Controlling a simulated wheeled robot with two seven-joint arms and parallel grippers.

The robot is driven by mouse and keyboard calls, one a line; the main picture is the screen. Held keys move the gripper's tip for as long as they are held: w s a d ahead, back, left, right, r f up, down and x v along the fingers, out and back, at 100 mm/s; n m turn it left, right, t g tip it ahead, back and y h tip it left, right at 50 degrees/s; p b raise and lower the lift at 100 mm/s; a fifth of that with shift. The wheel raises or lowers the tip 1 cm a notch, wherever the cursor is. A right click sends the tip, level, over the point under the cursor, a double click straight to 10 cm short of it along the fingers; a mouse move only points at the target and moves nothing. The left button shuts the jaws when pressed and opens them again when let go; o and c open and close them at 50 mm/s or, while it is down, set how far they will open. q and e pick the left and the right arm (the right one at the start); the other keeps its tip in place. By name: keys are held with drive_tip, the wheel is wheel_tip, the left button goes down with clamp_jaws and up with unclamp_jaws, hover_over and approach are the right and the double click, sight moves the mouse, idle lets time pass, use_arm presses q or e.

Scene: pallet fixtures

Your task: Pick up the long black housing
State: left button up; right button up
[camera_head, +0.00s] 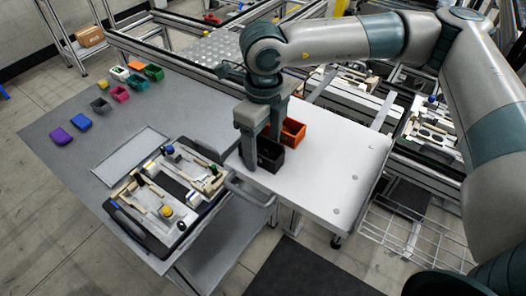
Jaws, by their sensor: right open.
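My right gripper (262,150) reaches down from above over the white work surface, open. One finger hangs at the left side of a black bin (270,156) and the other finger is behind it; I cannot tell whether they touch the bin. A pallet fixture (122,212) with a black frame lies on the grey table to the left of the gripper. A long dark piece (170,183) lies in it among light blocks; I cannot tell for sure whether it is the long black housing. My left gripper is not in view.
An orange bin (293,132) stands beside the black bin. Several small coloured bins, including a green one (153,72), stand at the grey table's far left. More fixtures (345,95) lie behind the white surface (325,180), whose right part is clear.

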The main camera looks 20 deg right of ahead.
drive_tip(key=c, duration=1.2)
drive_tip(key=shift+r+b, duration=0.75)
drive_tip(key=shift+b, duration=0.05)
wheel_tip(320, 180, up, 2)
drive_tip(key=shift+r+b, duration=0.2)
drive_tip(key=shift+b, duration=0.65)
drive_tip(key=s+a+r+b, duration=0.1)
drive_tip(key=s+r+b, duration=0.4)
drive_tip(key=s, duration=0.6)
wheel_tip(320, 180, up, 2)
drive_tip(key=shift+s+r, duration=0.1)
drive_tip(key=shift+s, duration=0.25)
